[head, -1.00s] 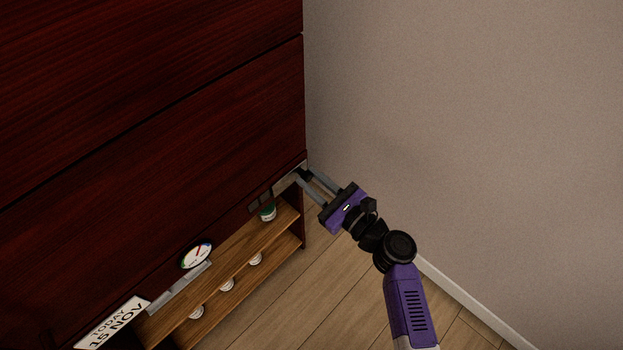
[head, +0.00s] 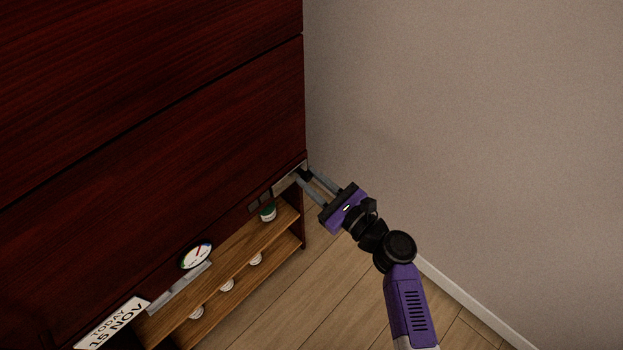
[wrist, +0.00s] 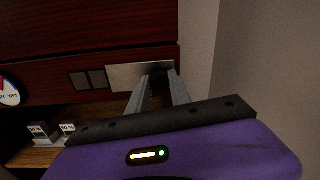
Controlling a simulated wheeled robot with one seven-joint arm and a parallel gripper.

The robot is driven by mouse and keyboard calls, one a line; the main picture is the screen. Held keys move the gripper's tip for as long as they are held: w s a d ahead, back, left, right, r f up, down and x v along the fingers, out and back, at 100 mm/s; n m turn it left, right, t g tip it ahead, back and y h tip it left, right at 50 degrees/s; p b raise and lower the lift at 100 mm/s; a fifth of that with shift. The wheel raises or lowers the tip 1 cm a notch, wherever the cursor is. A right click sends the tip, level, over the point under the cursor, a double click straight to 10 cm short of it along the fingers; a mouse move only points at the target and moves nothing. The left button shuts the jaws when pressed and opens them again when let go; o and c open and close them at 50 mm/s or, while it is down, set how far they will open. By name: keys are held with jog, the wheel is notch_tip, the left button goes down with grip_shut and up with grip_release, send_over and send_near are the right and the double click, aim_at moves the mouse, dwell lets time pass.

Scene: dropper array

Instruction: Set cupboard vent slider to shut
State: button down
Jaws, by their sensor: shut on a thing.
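The cupboard vent is on the lower edge of the dark red wooden cupboard front (head: 200,130), near its right end. In the wrist view, the pale metal slider plate (wrist: 125,78) lies to the right of two dark vent slots (wrist: 88,80), which show uncovered. A small dark knob (wrist: 158,71) sits at the plate's right part. My gripper (head: 303,174) reaches it from the lower right, and in the wrist view its fingers (wrist: 160,78) are shut on the knob. The fingers hide part of the knob and plate.
A grey wall (head: 470,120) stands close to the right. Below is an open wooden shelf (head: 225,272) with a green-and-white jar (head: 268,212) and several white-topped items. The floor is clear.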

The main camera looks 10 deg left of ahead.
dwell(0.5)
jog(key=s+a, duration=0.1)
jog(key=s, duration=0.1)
jog(key=s+a, duration=0.2)
jog(key=s+a+p, duration=0.1)
jog(key=s+a, duration=0.1)
jog(key=shift+s, duration=0.15)
jog(key=c, duration=1.2)
grip_release()
jog(key=shift+o, duration=0.2)
jog(key=shift+s+d, duration=0.3)
jog(key=shift+d, duration=0.15)
send_near(275, 191)
jog(key=shift+p+v, duration=0.45)
jog(key=shift+v, duration=0.45)
